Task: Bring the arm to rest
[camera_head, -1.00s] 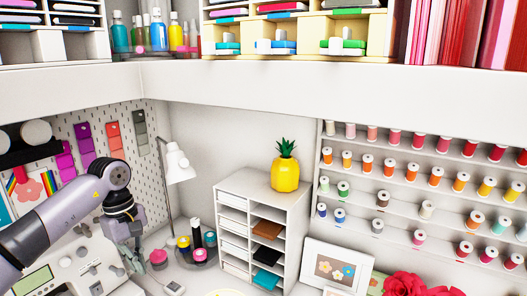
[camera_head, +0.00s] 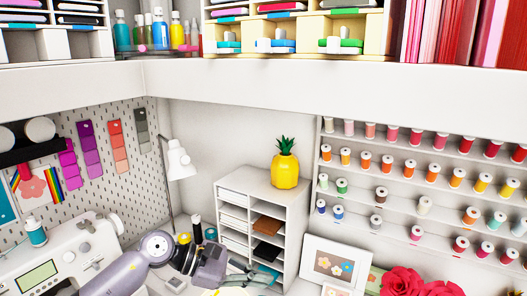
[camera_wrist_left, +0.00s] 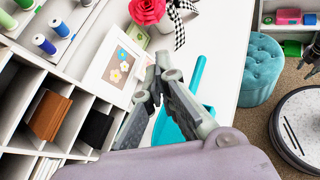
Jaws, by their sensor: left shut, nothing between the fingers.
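My left arm comes in low from the left in the head view. Its gripper (camera_head: 258,272) points right, in front of the white shelf unit (camera_head: 290,205). In the left wrist view the fingers (camera_wrist_left: 159,76) are shut with nothing between them. Beyond them are the white desk top and a teal tray-like thing (camera_wrist_left: 197,72). The shelf unit's open compartments, with a brown item (camera_wrist_left: 50,115) in one, lie left of the gripper in that view.
A white sewing machine (camera_head: 62,255) stands at the left, with a lamp (camera_head: 177,160) behind. A framed flower picture (camera_head: 334,265) and red flowers (camera_head: 405,282) stand right of the gripper. A teal stool (camera_wrist_left: 262,70) stands beside the desk.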

